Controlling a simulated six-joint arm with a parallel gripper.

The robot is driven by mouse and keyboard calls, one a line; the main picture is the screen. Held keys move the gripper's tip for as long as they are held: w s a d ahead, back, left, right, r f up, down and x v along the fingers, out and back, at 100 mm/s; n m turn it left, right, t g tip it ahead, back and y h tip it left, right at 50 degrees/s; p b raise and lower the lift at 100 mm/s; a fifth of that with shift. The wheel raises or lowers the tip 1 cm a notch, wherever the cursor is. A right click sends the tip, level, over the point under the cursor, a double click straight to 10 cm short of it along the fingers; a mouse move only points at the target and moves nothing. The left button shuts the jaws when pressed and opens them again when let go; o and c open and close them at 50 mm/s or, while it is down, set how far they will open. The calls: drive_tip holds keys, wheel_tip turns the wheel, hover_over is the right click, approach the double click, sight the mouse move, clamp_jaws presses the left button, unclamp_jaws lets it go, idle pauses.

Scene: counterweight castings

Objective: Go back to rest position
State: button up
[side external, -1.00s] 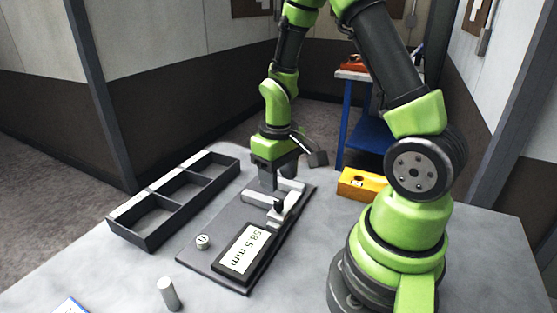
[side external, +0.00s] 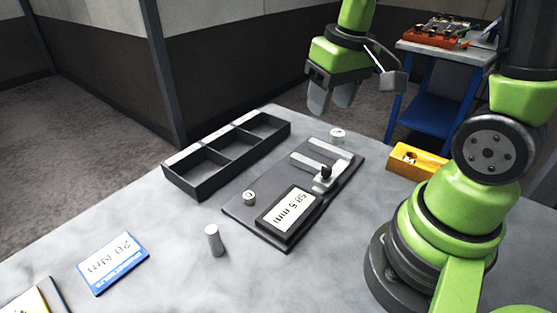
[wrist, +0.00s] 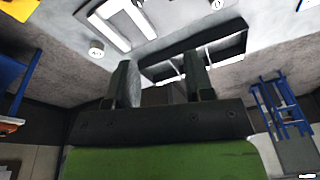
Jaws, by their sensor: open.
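My gripper (side external: 332,100) is open and empty, raised in the air beyond the far end of the gauge plate. Its two dark fingers (wrist: 162,85) stand apart in the wrist view with nothing between them. The dark gauge plate (side external: 240,212) lies on the table, with light grey jaws (side external: 318,165) and a display reading 58.5 mm (side external: 290,212). A short casting with a white top (side external: 338,136) stands by the plate's far end; it also shows in the wrist view (wrist: 96,49).
A dark three-compartment tray (side external: 193,190) lies left of the plate and looks empty. A round piece (side external: 249,198) sits at the plate's left edge. A grey cylinder (side external: 213,240), a 20 Nm card (side external: 113,262) and a yellow block (side external: 415,160) are on the table. A blue cart (side external: 435,102) stands behind.

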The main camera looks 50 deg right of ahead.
drive_tip(key=s+a+r+t+y, duration=0.2)
drive_tip(key=s+a+r+t, duration=0.3)
drive_tip(key=r, duration=0.5)
drive_tip(key=shift+s+a+m, duration=0.3)
drive_tip(key=shift+s+a, duration=1.05)
drive_tip(key=shift+s, duration=0.25)
